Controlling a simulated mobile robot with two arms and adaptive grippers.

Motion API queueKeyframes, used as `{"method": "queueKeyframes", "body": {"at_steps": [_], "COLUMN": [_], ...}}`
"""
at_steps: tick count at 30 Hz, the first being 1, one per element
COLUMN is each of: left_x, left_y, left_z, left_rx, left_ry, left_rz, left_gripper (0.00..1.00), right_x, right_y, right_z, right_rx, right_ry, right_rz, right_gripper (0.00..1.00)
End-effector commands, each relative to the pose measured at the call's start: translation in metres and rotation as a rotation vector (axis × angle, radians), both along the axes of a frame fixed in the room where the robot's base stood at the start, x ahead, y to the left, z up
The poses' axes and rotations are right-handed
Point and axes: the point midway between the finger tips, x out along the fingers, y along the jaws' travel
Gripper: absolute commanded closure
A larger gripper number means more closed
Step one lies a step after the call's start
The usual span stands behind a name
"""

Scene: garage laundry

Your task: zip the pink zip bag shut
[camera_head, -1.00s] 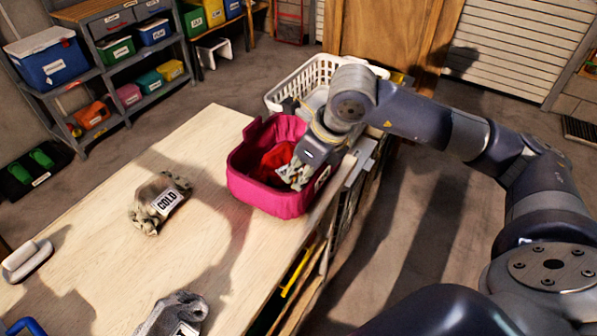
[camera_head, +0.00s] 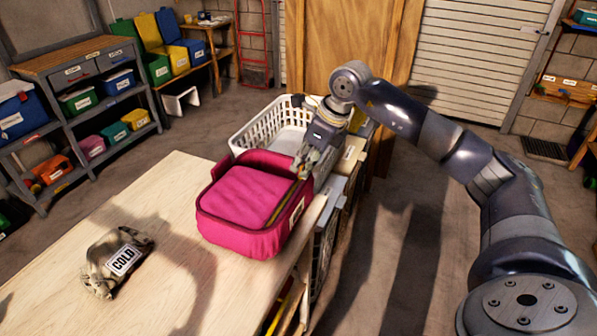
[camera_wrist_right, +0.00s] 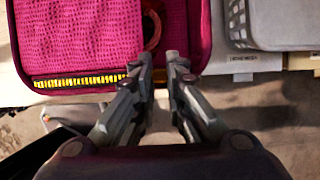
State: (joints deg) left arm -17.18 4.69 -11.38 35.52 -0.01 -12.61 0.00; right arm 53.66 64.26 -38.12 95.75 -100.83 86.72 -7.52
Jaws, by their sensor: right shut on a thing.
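The pink zip bag (camera_head: 245,235) stands upright near the right edge of the wooden table. Its pink lid panel (camera_head: 245,195) lies over the top. In the wrist view the lid is a pink mesh panel (camera_wrist_right: 75,35), with a yellow-and-black zip strip (camera_wrist_right: 80,80) along its lower edge; a reddish curved thing (camera_wrist_right: 152,30) shows beside it. My right gripper (camera_head: 303,165) is at the bag's far right corner, its fingers close together. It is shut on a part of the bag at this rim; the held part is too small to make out. My left gripper is out of view.
A white laundry basket (camera_head: 262,128) stands just behind the bag. A bundle labelled COLD (camera_head: 105,270) lies on the table (camera_head: 160,215) to the left. Wooden table top between them is clear. Shelves with coloured bins stand at the far left.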

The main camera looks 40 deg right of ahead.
Motion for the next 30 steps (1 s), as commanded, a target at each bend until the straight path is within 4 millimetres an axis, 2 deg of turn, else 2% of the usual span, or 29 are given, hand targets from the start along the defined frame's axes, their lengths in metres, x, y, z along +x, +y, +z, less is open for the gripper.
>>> {"method": "queueKeyframes", "body": {"at_steps": [12, 13, 15, 16, 26, 30], "left_x": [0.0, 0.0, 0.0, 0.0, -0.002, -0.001], "left_y": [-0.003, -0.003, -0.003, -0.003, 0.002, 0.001], "left_z": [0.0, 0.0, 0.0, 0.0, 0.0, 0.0], "left_rx": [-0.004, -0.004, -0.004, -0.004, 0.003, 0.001], "left_ry": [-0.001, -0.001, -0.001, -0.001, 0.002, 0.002], "left_rz": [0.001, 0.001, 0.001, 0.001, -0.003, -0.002], "left_gripper": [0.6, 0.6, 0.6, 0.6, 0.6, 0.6], "right_x": [0.001, 0.001, 0.001, 0.001, 0.0, -0.003], "right_y": [-0.002, -0.002, -0.002, -0.002, -0.002, -0.005], "right_z": [-0.001, -0.001, -0.001, -0.001, 0.0, 0.012], "right_rx": [-0.001, -0.001, -0.001, -0.001, 0.0, 0.0], "right_ry": [0.003, 0.003, 0.003, 0.003, 0.002, -0.001], "right_rz": [0.0, 0.0, 0.0, 0.0, 0.0, -0.001], "right_gripper": [1.0, 0.86, 0.7, 0.67, 0.67, 0.67]}}
